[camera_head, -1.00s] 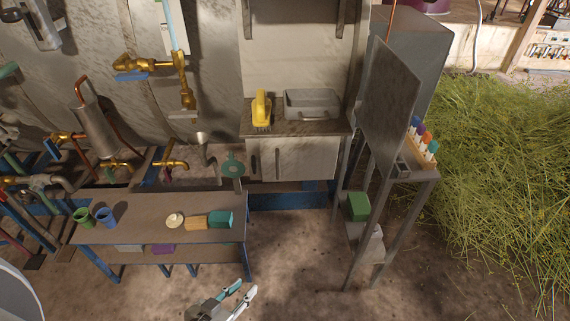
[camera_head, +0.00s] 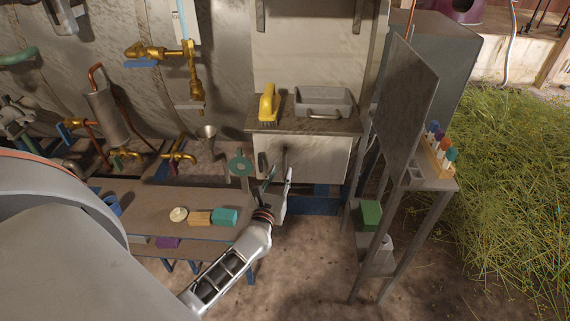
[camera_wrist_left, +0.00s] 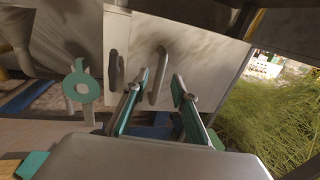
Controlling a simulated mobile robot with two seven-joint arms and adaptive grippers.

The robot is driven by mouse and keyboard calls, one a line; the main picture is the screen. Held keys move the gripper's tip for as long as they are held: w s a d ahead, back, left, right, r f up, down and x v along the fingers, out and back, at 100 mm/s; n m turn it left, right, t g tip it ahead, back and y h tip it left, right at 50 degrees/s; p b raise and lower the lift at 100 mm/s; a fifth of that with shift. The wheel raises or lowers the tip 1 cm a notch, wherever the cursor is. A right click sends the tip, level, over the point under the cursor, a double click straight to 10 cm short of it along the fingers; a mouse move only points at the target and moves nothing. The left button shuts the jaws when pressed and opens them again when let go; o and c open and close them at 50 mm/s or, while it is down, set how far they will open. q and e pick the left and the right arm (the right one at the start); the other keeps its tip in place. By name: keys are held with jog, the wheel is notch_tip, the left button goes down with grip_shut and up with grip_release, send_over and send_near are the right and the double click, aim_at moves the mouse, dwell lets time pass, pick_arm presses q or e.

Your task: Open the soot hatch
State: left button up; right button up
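The soot hatch appears to be the pale, soot-smudged door (camera_head: 318,158) under the counter; it looks shut. It also shows in the left wrist view (camera_wrist_left: 199,70). A grey upright bar handle (camera_wrist_left: 158,76) is on its front, with a darker handle (camera_wrist_left: 114,70) to its left. My left gripper (camera_head: 279,174) is in front of the door, open and empty. In the left wrist view its teal-padded fingers (camera_wrist_left: 154,92) are apart, with the bar handle seen between them; I cannot tell whether they reach around it. My right gripper is not in view.
A yellow brush (camera_head: 267,104) and a grey tray (camera_head: 323,102) stand on the counter above. A green round-headed tool (camera_head: 241,167) is left of the door. A low table (camera_head: 150,208) is at left, a tall metal stand (camera_head: 433,215) at right.

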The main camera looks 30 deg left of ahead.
aim_at(284, 164)
pick_arm(q)
jog(key=x, duration=0.6)
grip_shut()
